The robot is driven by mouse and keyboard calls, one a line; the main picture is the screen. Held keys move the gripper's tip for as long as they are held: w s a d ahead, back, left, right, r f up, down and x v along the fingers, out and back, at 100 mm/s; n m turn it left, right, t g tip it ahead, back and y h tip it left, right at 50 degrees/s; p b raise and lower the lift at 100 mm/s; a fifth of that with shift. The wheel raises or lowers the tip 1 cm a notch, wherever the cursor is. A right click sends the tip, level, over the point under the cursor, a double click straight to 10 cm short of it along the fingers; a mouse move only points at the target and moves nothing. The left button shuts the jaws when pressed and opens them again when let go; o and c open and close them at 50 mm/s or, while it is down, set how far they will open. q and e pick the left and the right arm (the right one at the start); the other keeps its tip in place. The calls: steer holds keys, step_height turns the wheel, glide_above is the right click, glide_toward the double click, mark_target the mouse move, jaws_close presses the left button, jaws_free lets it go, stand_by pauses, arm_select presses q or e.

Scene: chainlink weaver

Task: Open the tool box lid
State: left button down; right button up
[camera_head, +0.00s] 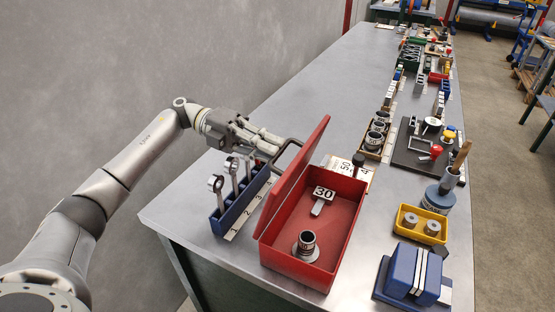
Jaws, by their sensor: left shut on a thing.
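The red tool box (341,262) stands on the metal bench with its lid (301,172) raised on the left side, steeply upright. The inside is in open view. A dark handle (291,143) sticks out from the lid's outer face. My left gripper (276,145) reaches in from the left behind the lid, its fingers shut on this handle. The exact contact is small and partly hidden. My right gripper is not in view.
Inside the box are a socket (306,244) and a "30" tag (323,194). A blue rack (240,198) with wrenches stands close to the lid's left. A yellow tray (420,224) and blue block (415,272) stand right. The bench's (300,90) back left is clear.

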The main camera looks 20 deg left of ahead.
arm_select(q)
steer(key=shift+a+f+b, duration=0.4)
steer(key=shift+a+f, duration=0.1)
steer(key=shift+a, duration=0.1)
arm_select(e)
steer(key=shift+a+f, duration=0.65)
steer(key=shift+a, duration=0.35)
arm_select(q)
steer(key=shift+s, duration=0.1)
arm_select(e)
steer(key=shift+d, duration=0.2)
arm_select(q)
steer(key=c, duration=1.6)
jaws_free()
steer(key=shift+o, duration=0.4)
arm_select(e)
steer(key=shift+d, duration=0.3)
arm_select(q)
steer(key=shift+r, duration=0.15)
steer(key=a+r, duration=0.1)
steer(key=a, duration=1.1)
steer(key=shift+w+r, duration=0.15)
steer(key=shift+w, duration=0.15)
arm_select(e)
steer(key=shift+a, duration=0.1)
arm_select(q)
steer(key=shift+d, duration=0.1)
